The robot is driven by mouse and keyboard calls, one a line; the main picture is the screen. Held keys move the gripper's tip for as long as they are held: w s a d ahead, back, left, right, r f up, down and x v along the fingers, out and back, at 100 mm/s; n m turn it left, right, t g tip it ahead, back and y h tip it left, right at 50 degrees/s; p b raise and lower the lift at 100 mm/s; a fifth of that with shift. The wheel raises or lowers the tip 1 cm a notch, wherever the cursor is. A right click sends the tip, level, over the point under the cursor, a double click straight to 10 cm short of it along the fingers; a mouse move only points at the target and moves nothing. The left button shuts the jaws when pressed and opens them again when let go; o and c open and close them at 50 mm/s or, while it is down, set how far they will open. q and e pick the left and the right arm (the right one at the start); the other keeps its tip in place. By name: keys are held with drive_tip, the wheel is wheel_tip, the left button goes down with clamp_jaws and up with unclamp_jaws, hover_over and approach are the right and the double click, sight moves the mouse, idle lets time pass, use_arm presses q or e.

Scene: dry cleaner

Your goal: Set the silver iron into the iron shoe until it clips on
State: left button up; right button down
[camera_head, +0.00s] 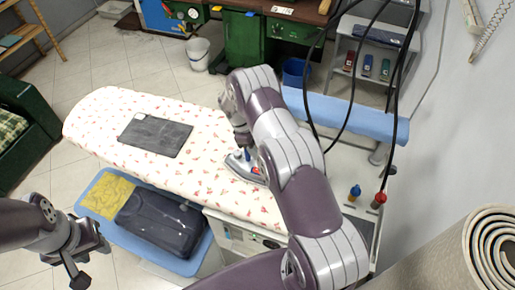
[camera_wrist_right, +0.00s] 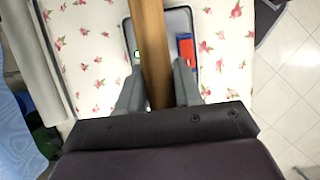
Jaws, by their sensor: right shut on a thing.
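The silver iron (camera_head: 243,167) is on or just above the floral ironing board (camera_head: 205,187), near its right part. In the right wrist view its brown handle (camera_wrist_right: 151,45) runs between the two grey fingers of my right gripper (camera_wrist_right: 159,88), which is shut on it. Below the handle is a grey, dark-rimmed plate shape (camera_wrist_right: 174,30) with a red and blue part; I cannot tell the iron's sole from the iron shoe there. In the head view my right arm hides much of the iron. My left gripper (camera_head: 88,258) is open and empty, left of the board.
A dark grey mat (camera_head: 155,136) lies on the board, left of the iron. A blue tray (camera_head: 97,213) with a yellow cloth (camera_head: 108,196) and a dark case (camera_head: 160,222) is in front. Black hoses (camera_head: 345,110) hang at right. Two bottles (camera_head: 354,194) (camera_head: 378,200) stand right of my arm.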

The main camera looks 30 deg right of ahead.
drive_tip(key=shift+r, duration=0.15)
drive_tip(key=shift+w+d+r+p, duration=0.1)
drive_tip(key=shift+w+r+p, duration=0.05)
drive_tip(key=shift+r+p, duration=0.8)
drive_tip(key=shift+r, duration=0.55)
drive_tip(key=shift+r+p, duration=1.35)
drive_tip(key=shift+r, duration=0.65)
